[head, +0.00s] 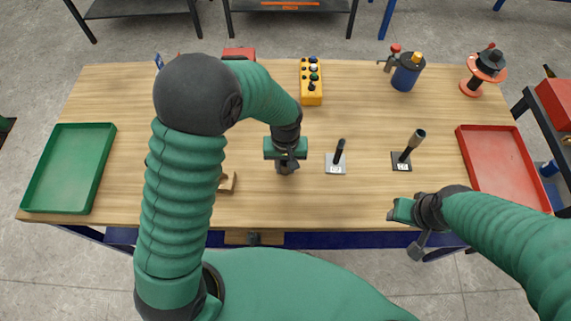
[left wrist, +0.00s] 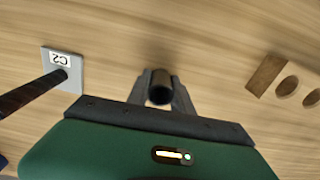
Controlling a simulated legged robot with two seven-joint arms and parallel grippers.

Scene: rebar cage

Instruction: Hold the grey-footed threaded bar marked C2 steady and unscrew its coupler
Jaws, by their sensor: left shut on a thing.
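The grey-footed threaded bar marked C2 (head: 339,152) stands upright on its grey foot (head: 336,168), with no coupler on it. It also shows in the left wrist view (left wrist: 30,95) beside its label. My left gripper (head: 286,166) is left of the bar and apart from it, shut on a dark tubular coupler. The coupler (left wrist: 160,86) shows end-on between the fingers in the left wrist view. My right gripper (head: 418,245) hangs near the table's front edge, away from the bar; whether its fingers are open is unclear.
A second bar (head: 413,144) on a black foot, topped by a coupler, stands to the right. A wooden block with holes (head: 228,183) lies left of my left gripper. A green tray (head: 70,167) and a red tray (head: 503,168) flank the table. A yellow button box (head: 310,82) stands behind.

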